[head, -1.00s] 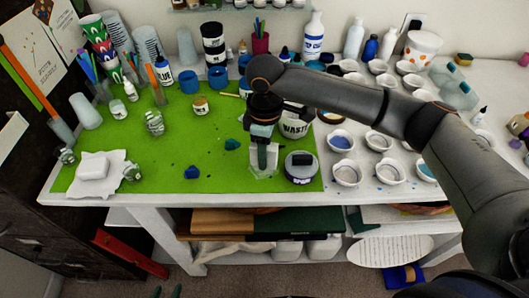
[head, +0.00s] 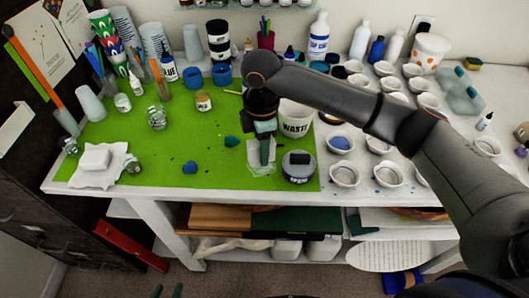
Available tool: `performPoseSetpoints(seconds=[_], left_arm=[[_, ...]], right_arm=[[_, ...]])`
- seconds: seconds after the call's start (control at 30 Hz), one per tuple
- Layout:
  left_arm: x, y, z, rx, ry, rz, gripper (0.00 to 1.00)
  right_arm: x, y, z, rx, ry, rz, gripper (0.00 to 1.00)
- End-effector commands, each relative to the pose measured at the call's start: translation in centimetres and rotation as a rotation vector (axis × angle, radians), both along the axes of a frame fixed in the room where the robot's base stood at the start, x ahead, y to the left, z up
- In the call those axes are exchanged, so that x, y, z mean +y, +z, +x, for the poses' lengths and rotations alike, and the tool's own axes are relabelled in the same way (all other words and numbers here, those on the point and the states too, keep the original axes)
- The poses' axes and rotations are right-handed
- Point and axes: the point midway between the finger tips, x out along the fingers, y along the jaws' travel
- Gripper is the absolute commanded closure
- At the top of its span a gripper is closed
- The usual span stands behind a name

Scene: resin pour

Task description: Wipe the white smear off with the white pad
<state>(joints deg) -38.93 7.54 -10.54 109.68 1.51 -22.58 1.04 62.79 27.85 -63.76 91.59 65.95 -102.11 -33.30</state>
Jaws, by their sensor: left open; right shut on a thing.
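A pale, whitish patch (head: 254,168) shows on the mat around the fingertips. I cannot tell clearly where the smear ends and the pad begins.
Dark blue (head: 190,167) and teal (head: 232,141) blobs lie left. A white block (head: 95,158) sits on a crumpled cloth (head: 85,178). Several small cups fill the right side.

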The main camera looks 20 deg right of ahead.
Motion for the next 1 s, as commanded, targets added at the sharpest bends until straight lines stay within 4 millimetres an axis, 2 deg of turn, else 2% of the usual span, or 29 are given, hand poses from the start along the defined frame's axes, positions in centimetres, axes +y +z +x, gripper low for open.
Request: performPoseSetpoints(seconds=[0.17, 0.37, 1.0], left_arm=[[0.0, 0.0, 0.0, 0.001, 0.0, 0.0, 0.5], [0.0, 0.0, 0.0, 0.001, -0.001, 0.0, 0.5], [0.0, 0.0, 0.0, 0.0, 0.0, 0.0, 0.5]], right_arm=[[0.2, 0.6, 0.2, 0.001, 0.155, 0.001, 1.0], [0.2, 0.3, 0.1, 0.002, 0.197, 0.0, 1.0], [0.2, -5.2, -1.1, 0.003, 0.207, 0.0, 1.0]])
